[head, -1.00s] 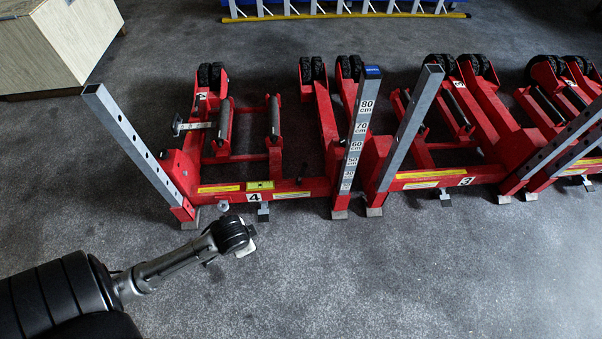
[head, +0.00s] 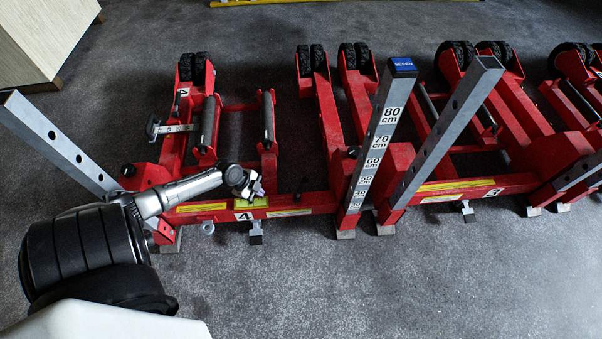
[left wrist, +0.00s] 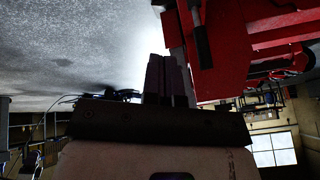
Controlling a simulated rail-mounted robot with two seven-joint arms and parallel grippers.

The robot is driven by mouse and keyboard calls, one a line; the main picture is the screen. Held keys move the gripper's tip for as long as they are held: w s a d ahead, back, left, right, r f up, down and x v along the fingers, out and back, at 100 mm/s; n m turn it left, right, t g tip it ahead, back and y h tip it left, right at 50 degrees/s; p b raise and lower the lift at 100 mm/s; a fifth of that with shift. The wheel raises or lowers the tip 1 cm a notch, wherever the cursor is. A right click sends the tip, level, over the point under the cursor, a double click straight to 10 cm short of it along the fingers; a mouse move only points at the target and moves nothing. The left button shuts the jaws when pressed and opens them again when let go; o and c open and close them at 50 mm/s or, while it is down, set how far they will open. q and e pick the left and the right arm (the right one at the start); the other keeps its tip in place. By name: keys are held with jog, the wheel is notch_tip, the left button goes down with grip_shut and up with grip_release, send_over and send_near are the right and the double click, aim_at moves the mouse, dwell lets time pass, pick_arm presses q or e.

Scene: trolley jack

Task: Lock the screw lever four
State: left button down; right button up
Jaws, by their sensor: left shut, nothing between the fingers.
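The red trolley jack marked 4 (head: 320,202) stands on the floor in the head view. A grey pedal-like piece (head: 256,233) hangs below the bar. My left gripper (head: 252,190) is shut and empty, over or just above the bar near the yellow label, left of the dark lever. In the left wrist view, its closed fingers (left wrist: 167,80) are beside a red frame (left wrist: 245,50) with a dark handle-like part (left wrist: 201,40). My right gripper is out of view.
A tall grey post with a cm scale (head: 378,145) rises right of the lever. A grey holed post (head: 62,143) leans at the left behind my arm. Jack 3 (head: 470,187) adjoins on the right. A wooden cabinet (head: 45,35) is at upper left. Floor in front is clear.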

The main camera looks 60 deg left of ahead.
pick_arm(q)
jog(key=w+m+t, duration=0.1)
jog(key=m, duration=0.2)
jog(key=w+a+r+m+t, duration=0.1)
jog(key=m, duration=0.2)
jog(key=w+m+t, duration=0.1)
jog(key=w+m, duration=0.1)
jog(key=m, duration=0.2)
jog(key=shift+a+r, duration=0.25)
jog(key=shift+a, duration=0.1)
jog(key=b, duration=0.6)
send_near(301, 188)
jog(key=a+x, duration=0.1)
jog(key=x, duration=0.5)
jog(key=shift+f, duration=0.5)
jog(key=shift+w+d, duration=0.1)
